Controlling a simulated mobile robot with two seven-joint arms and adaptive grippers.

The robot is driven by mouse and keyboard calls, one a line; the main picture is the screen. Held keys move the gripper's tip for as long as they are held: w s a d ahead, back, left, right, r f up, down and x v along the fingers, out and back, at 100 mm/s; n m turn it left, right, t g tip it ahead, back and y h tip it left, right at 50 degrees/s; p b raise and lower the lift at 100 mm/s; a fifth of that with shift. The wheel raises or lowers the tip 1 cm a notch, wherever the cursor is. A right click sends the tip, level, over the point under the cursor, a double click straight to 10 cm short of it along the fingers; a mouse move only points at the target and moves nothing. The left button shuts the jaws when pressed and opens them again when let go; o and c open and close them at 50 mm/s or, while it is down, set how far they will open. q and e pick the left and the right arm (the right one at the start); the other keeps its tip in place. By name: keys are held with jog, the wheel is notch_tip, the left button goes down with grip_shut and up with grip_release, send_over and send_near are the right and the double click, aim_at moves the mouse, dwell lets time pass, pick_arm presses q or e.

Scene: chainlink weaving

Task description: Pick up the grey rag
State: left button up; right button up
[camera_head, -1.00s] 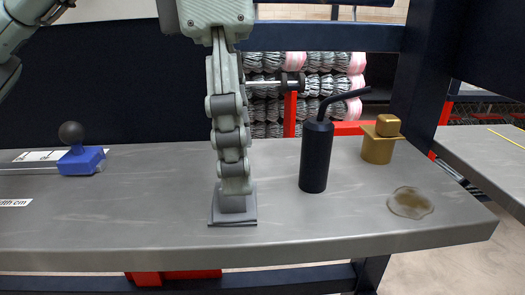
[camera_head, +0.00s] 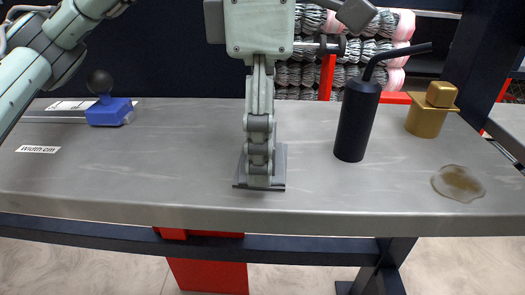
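The grey rag (camera_head: 281,166) is a small, flat, folded dark-grey square on the grey table, near the middle of the front edge. My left gripper (camera_head: 259,180) points straight down over it, with its fingertips at the rag and covering its middle. I see the fingers edge-on, one in front of the other, so the gap between them is hidden. I cannot tell whether they grip the rag. The rag appears to rest on the tabletop. My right gripper is out of view.
A black bottle with a bent spout (camera_head: 357,120) stands right of the gripper. Beyond it are a gold container (camera_head: 430,112) and a brown puddle (camera_head: 458,183). A blue block with a black knob (camera_head: 109,112) sits at the left. The table (camera_head: 130,175) is clear between the block and the rag.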

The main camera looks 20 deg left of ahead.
pick_arm(q)
jog(key=c, duration=1.2)
jog(key=shift+c, duration=0.2)
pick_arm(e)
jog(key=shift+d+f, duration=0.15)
pick_arm(q)
jog(key=shift+r, duration=0.1)
jog(key=shift+r, duration=0.2)
notch_tip(320, 180, up, 8)
jog(key=shift+r+p, duration=0.25)
jog(key=shift+p, duration=0.5)
jog(key=shift+r, duration=0.5)
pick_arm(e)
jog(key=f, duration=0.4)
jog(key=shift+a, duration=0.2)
